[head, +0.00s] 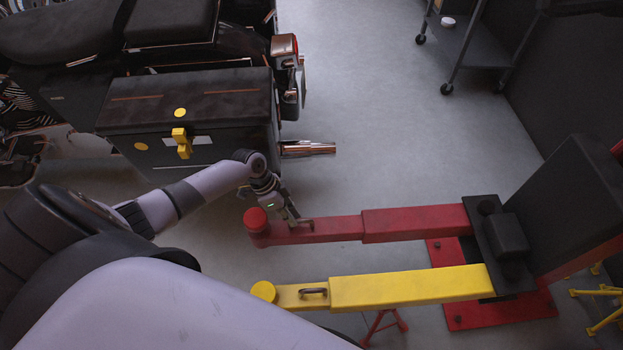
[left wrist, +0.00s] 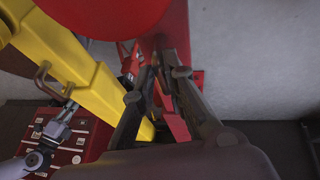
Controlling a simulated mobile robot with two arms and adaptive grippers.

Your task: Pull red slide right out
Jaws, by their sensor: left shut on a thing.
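The red slide (head: 330,229) is a red bar reaching left out of a thicker red sleeve (head: 415,222), with a round red pad (head: 256,218) at its left end. My left gripper (head: 303,223) is at the slide's side, just right of the pad, shut on the slide's handle, which the fingers mostly hide. The left wrist view shows its two dark fingers (left wrist: 168,72) against the red slide (left wrist: 172,28), with the red pad at the top. What seems to be my right gripper (left wrist: 62,118) shows small at lower left in that view; its jaws are unclear.
A yellow slide (head: 300,296) with a metal handle (head: 314,292) lies nearer, parallel to the red one. Both meet a black lift column (head: 570,215) at right. A motorcycle (head: 190,105) with black panniers stands at upper left. A red drawer cabinet (left wrist: 88,142) shows in the wrist view.

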